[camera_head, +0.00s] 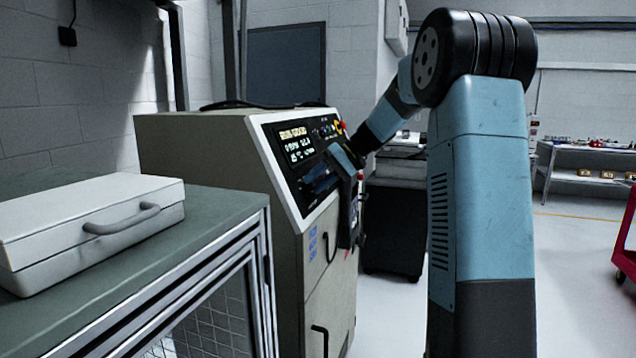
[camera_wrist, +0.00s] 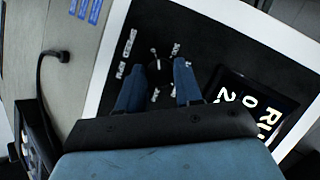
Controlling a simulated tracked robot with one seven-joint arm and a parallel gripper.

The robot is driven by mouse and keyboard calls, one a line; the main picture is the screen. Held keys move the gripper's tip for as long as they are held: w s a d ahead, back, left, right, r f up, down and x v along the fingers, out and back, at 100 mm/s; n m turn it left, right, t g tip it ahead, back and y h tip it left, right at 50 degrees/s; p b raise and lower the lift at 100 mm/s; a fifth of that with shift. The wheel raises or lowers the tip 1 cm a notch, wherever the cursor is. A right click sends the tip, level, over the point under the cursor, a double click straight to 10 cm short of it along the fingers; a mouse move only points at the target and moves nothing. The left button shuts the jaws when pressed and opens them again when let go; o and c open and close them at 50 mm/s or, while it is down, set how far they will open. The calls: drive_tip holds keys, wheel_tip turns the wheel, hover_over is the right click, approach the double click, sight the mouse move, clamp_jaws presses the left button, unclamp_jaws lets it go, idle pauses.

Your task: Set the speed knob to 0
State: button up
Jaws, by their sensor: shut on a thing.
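The speed knob (camera_wrist: 158,72) is a small round dark knob on the black control panel, in the wrist view.
A lit display (camera_wrist: 255,110) is right of the knob. The beige machine (camera_head: 215,165) carries the panel, with a black handle (camera_head: 327,247) on its front. A white case (camera_head: 90,220) lies on a green-topped bench at left. Open floor lies right of my arm.

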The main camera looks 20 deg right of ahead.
drive_tip(key=shift+s+f+n+t+h, duration=0.1)
drive_tip(key=shift+n+t+h, duration=0.6)
drive_tip(key=shift+n, duration=1.1)
drive_tip(key=shift+d+h, duration=0.1)
drive_tip(key=shift+h, duration=0.2)
drive_tip(key=o, duration=0.8)
drive_tip(key=shift+c, duration=0.2)
drive_tip(key=shift+o, duration=1.3)
drive_tip(key=shift+r, duration=0.2)
drive_tip(key=v, duration=1.3)
drive_tip(key=shift+d+r, duration=0.2)
drive_tip(key=shift+d, duration=0.05)
